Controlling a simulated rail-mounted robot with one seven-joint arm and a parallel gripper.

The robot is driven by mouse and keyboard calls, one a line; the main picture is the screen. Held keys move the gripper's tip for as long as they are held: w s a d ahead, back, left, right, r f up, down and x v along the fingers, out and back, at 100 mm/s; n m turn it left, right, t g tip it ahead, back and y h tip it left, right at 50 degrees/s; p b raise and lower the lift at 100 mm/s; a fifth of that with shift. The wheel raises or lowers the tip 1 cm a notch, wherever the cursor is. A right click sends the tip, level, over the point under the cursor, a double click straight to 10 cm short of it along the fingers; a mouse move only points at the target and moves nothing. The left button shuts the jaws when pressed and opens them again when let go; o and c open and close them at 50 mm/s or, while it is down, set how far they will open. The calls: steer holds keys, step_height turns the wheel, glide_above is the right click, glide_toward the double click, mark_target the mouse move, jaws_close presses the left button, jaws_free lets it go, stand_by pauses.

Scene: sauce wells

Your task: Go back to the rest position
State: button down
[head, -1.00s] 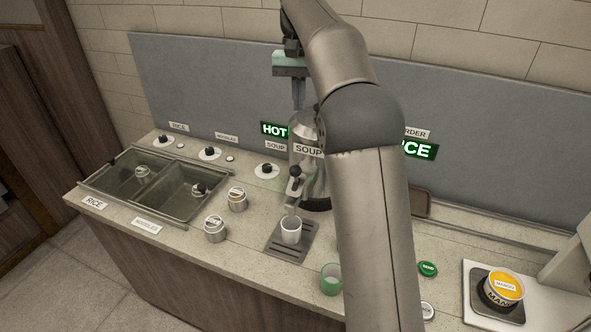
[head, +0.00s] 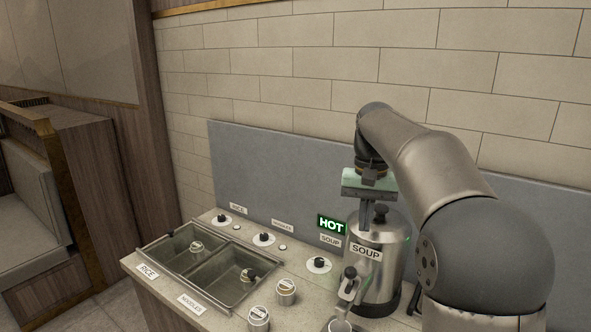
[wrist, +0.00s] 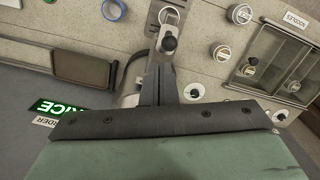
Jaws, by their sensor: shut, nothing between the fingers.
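My gripper (head: 379,217) points downward at the top of the silver soup urn (head: 372,262) in the head view. Its fingers are together, with nothing held between them. I cannot tell how far it stands from the urn. In the wrist view the closed fingers (wrist: 160,92) overlap the urn, hiding most of it. My arm bends over from the right. A white cup (head: 339,326) under the urn's tap is cut off by the head view's lower edge. It also shows in the wrist view (wrist: 168,16).
Sunken rice and noodle wells (head: 190,252) lie left on the counter. Two lidded pots (head: 286,291) (head: 258,319) stand before the urn. A grey panel (head: 280,172) backs the counter.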

steer(key=s+f+n, duration=0.1)
steer(key=s+f, duration=0.4)
steer(key=s, duration=0.4)
steer(key=s+f+t, duration=0.1)
steer(key=s+f, duration=0.5)
steer(key=s, duration=0.4)
steer(key=s+a+f+n, duration=0.1)
steer(key=s+f, duration=0.5)
steer(key=s, duration=0.4)
steer(key=shift+n+t, duration=0.3)
steer(key=shift+a, duration=0.1)
